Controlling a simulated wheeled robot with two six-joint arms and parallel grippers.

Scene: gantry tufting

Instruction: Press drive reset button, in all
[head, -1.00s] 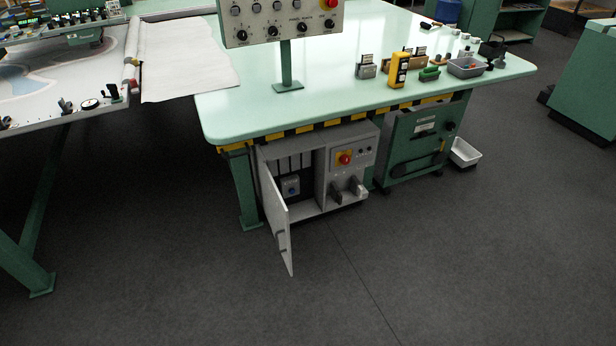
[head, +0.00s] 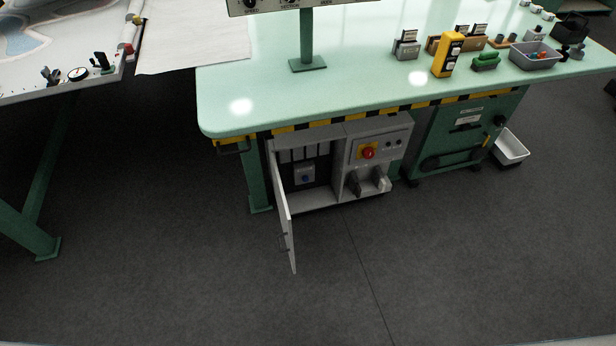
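A grey drive cabinet (head: 324,204) stands on the floor under the front edge of the green table. Its light door (head: 286,222) hangs open toward me on the left. Inside the open left bay, a pale module bears a small round blue button (head: 306,179); I cannot read any label on it. On the cabinet's right half, a red knob (head: 368,153) sits on a yellow plate, with two small dark buttons beside it. Neither of my grippers is in view.
The green table (head: 330,85) with a striped front edge overhangs the cabinet. A green unit (head: 470,138) stands right of the cabinet, with a white bin (head: 509,147) beside it. The floor (head: 400,260) in front is clear. A table leg (head: 255,180) stands at the cabinet's left.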

